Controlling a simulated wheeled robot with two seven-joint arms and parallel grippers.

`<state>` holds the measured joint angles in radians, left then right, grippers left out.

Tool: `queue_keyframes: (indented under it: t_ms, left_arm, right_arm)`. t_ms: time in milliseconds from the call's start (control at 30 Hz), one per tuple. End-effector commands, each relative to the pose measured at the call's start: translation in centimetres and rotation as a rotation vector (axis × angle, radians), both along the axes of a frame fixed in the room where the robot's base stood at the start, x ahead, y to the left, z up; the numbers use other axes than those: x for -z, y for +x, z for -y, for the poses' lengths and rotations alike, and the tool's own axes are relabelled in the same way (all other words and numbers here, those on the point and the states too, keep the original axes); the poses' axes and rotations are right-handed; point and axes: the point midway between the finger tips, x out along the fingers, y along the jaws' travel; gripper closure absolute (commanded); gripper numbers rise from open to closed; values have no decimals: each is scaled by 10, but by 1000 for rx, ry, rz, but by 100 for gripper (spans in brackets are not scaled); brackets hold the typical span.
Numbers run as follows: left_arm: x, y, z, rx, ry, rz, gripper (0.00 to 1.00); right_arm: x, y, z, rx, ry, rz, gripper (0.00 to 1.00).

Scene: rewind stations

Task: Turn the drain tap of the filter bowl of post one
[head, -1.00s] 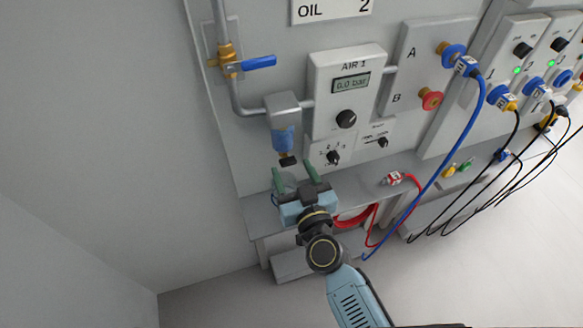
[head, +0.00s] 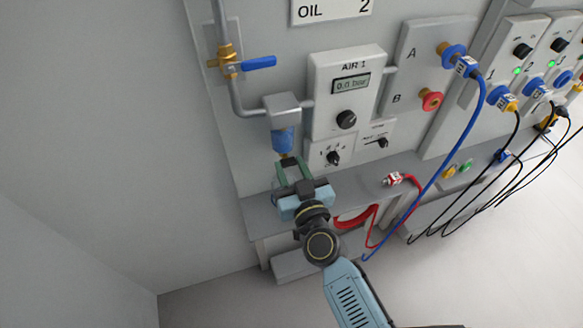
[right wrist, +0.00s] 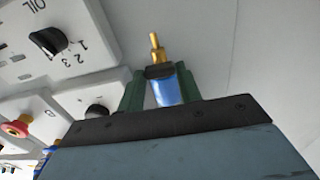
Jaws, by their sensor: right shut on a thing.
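The filter bowl of post one is a blue cup (head: 283,140) under a grey block on the left of the panel. Its drain tap, with brass and black parts, is at the bottom; in the head view my gripper mostly hides it. In the right wrist view, the tap's brass stem (right wrist: 155,45) and black part (right wrist: 158,71) stand beyond the blue bowl (right wrist: 172,90). My right gripper (head: 292,166) is just below the bowl, its green fingers on both sides of the tap and shut on it. My left gripper is not in view.
A brass valve with a blue lever (head: 258,63) is above left. The AIR 1 unit (head: 346,95) and a small selector knob (head: 333,158) are close on the right. A grey ledge (head: 345,190) lies below, with a red hose (head: 412,195). A blue hose (head: 440,165) hangs farther right.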

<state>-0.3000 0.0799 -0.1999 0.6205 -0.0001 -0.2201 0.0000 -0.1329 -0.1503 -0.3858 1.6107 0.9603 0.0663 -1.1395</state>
Motion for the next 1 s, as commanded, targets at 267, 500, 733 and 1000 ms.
queue_keyframes:
  t_ms: [267,500,733,1000]
  left_arm:
    - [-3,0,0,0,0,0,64]
    - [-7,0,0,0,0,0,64]
    - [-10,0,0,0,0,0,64]
    - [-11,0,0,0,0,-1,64]
  right_arm:
    - [-1,0,0,0,97,-31,88]
    - [-1,1,1,-1,283,-90,88]
    - [0,1,2,0,491,-158,88]
    - [0,1,2,0,737,-237,88]
